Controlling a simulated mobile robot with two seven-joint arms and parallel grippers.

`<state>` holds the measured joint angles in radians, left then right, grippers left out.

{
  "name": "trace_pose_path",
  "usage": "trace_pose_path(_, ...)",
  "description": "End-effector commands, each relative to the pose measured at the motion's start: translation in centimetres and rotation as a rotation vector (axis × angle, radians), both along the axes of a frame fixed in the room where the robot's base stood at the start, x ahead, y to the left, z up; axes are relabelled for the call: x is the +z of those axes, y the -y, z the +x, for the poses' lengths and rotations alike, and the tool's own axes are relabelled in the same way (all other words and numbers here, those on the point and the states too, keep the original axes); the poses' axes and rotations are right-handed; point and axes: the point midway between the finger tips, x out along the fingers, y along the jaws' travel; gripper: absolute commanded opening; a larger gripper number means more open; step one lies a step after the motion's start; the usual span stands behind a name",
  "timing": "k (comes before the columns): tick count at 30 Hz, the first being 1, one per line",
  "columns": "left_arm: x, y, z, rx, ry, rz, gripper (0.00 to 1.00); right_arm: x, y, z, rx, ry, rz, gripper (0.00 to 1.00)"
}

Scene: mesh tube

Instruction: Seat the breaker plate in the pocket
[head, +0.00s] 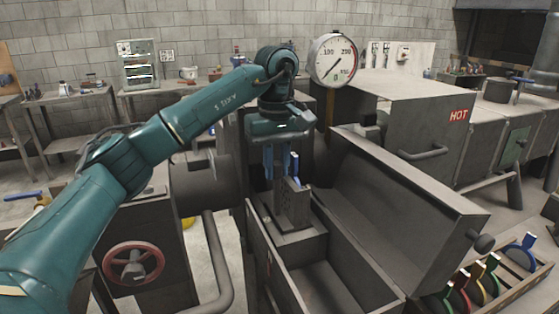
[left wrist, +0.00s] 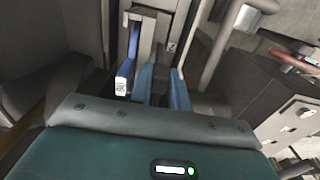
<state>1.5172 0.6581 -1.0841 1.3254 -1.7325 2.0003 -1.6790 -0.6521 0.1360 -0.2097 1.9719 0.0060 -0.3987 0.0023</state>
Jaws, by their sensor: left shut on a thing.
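My left gripper (head: 281,178) points down over an open grey trough, its blue fingers at the top of an upright grey block (head: 292,208). In the left wrist view the two blue fingers (left wrist: 162,90) reach toward a grey bracket-like frame (left wrist: 147,14). The gripper is shut on a grey piece, which I take to be the breaker plate; its edges are mostly hidden by the fingers. A blue lever with a white end (head: 295,170) stands beside the fingers; it also shows in the left wrist view (left wrist: 125,75). The pocket cannot be made out. My right gripper is not in view.
The open trough (head: 325,285) has a raised lid (head: 405,215) on its right. A dial gauge (head: 334,60) and a box marked HOT (head: 425,110) stand behind. A red handwheel (head: 133,262) is at left. A rack at lower right holds several coloured-handled tools (head: 478,283).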

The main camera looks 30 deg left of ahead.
Motion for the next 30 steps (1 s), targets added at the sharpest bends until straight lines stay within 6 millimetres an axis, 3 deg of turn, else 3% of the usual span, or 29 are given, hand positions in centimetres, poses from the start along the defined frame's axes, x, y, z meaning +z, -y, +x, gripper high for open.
trace_pose_path(14, -2.7, 0.0, 0.0, 0.002, 0.007, -0.004, 0.00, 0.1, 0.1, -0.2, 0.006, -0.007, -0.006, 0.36)
trace_pose_path(21, -5.3, 0.0, 0.0, 0.003, 0.005, -0.003, 0.00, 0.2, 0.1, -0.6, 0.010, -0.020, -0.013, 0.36)
trace_pose_path(30, -5.7, 0.0, 0.0, 0.002, 0.009, -0.004, 0.00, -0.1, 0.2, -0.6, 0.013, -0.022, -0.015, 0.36)
